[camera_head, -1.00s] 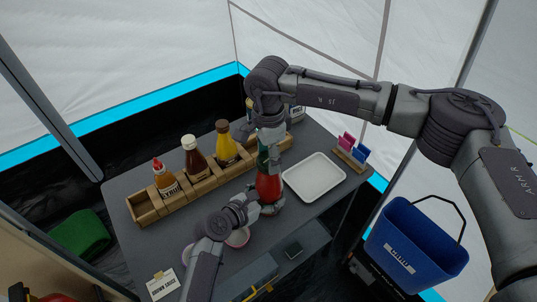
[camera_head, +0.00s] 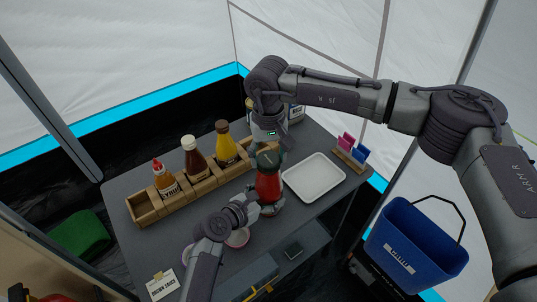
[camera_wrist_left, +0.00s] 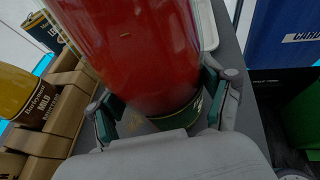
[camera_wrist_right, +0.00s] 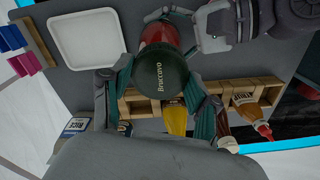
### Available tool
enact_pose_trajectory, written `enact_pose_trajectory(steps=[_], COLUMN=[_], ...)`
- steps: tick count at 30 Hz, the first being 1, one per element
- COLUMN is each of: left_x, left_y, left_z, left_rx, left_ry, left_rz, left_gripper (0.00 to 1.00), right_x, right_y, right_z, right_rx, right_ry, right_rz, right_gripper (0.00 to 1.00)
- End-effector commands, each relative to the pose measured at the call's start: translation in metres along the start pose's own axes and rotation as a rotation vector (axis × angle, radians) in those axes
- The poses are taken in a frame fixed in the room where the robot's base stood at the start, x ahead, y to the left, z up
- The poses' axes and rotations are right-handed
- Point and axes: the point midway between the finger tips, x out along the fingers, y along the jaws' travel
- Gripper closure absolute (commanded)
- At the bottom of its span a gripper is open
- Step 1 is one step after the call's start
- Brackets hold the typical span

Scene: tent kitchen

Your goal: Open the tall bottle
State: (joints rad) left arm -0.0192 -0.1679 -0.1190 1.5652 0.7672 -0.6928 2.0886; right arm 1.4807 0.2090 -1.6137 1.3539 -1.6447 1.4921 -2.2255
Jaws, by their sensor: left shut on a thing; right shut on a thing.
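The tall bottle (camera_head: 268,187) is red with a dark green cap and stands upright near the middle of the table. My left gripper (camera_head: 266,206) is shut on its lower body. In the left wrist view the bottle's red side (camera_wrist_left: 140,50) fills the space between the fingers, with a dark green band at its base. My right gripper (camera_head: 268,155) comes from above and is shut on the cap. The right wrist view shows the round cap (camera_wrist_right: 160,82), lettered "Braccavo", between the fingers. The red body is behind it. I cannot tell whether the cap is loose.
A wooden rack (camera_head: 200,187) beside the bottle holds several sauce bottles, including a yellow one (camera_head: 226,146). A white tray (camera_head: 314,178) lies to the right, with a small card holder (camera_head: 350,154) beyond it. A blue bin (camera_head: 415,250) stands off the table at right.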

Motion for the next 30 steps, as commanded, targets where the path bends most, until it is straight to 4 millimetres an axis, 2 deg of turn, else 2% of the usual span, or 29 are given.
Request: enact_pose_trajectory(steps=[11, 30], left_x=[0.000, 0.000], left_y=[0.000, 0.000], left_z=[-0.002, -0.002], left_rx=[-0.001, -0.001], left_ry=[0.003, 0.004], left_rz=[-0.001, -0.001], left_gripper=[1.00, 1.00], right_x=[-0.001, -0.022], right_y=[0.001, 0.001], right_z=[-0.001, 0.000], right_rx=[0.004, 0.003], right_ry=[0.003, 0.001], right_rz=[0.002, 0.000], right_gripper=[0.81, 0.81])
